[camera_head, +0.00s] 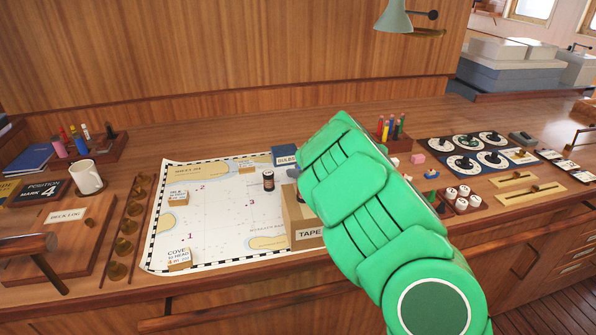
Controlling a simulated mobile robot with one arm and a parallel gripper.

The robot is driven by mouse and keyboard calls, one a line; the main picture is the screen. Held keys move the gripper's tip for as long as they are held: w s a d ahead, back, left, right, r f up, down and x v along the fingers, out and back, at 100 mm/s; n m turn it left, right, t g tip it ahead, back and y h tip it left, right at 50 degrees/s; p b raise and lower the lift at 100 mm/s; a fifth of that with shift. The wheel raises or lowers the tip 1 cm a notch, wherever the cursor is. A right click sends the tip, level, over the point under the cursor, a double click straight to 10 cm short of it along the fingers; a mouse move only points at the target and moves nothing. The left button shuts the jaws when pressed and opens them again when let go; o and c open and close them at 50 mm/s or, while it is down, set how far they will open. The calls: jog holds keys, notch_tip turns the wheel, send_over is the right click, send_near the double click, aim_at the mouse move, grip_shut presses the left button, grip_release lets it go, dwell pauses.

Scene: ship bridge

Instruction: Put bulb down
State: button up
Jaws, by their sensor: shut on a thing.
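My green arm reaches in from the lower right over the chart table and covers most of my gripper. Only a small grey part of the gripper (293,172) shows at the arm's left edge, above the box marked TAPE. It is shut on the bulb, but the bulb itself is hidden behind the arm. A blue box with a label that seems to read BULBS (285,155) stands at the chart's far edge, just beyond the gripper and partly behind the arm.
The cardboard TAPE box (308,236) stands on the white chart (215,228), close to my arm. A small dark jar (268,181) and small labelled wooden blocks (180,260) are on the chart. A white mug (87,177) stands at left. The chart's middle left is mostly clear.

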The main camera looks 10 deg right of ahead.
jog(key=shift+f, duration=0.1)
jog(key=o, duration=1)
jog(key=shift+s+r, duration=0.1)
jog(key=shift+r, duration=0.1)
jog(key=shift+v, duration=5.9)
jog(key=shift+d, duration=0.1)
